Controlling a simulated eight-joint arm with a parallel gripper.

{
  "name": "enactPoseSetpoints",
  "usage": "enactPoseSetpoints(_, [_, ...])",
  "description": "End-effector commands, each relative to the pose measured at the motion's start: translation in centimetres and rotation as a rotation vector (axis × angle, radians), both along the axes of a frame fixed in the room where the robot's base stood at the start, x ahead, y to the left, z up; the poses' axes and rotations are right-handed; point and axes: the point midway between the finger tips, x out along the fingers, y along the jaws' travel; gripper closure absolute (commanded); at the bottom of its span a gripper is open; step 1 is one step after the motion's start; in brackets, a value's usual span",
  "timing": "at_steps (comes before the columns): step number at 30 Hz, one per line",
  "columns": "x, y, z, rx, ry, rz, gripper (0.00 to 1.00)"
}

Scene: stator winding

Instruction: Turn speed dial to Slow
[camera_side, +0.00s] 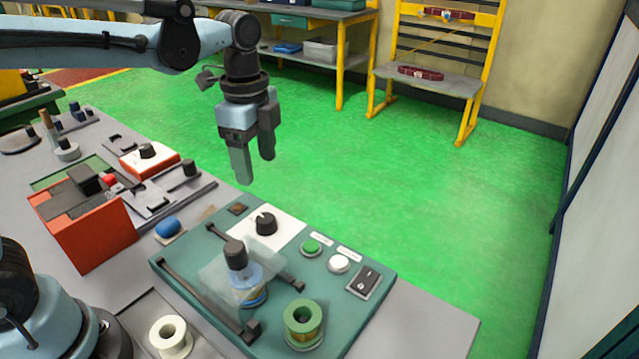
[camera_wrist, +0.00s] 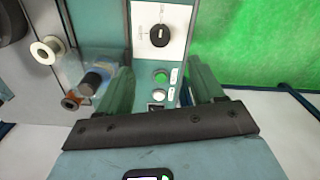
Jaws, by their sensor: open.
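The speed dial (camera_side: 266,222) is a black knob on a white plate at the back of the green control panel (camera_side: 345,340). In the wrist view the dial (camera_wrist: 159,35) shows at the top middle, with small marks on its white plate that are too small to read. My gripper (camera_side: 256,172) hangs above and behind the panel, pointing down, apart from the dial. Its two fingers are spread with nothing between them; they also show in the wrist view (camera_wrist: 164,85).
Beside the dial are a green button (camera_side: 311,247), a white button (camera_side: 339,263) and a black rocker switch (camera_side: 364,281). A clear guard (camera_side: 213,278) stands around a winding spindle, near a green spool (camera_side: 303,324). A red box (camera_side: 90,238) stands at left.

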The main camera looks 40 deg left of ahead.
Motion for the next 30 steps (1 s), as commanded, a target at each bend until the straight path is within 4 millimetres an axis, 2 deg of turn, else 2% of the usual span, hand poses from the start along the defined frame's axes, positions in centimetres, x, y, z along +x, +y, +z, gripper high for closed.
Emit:
enactPoseSetpoints(8, [0.3,-0.1,-1.5,0.002,0.016,-0.038,0.33])
enactPoseSetpoints(24, [0.2,-0.1,-9.6,0.002,0.014,-0.036,0.33])
enactPoseSetpoints(30, [0.2,-0.1,-11.5,0.002,0.014,-0.035,0.33])
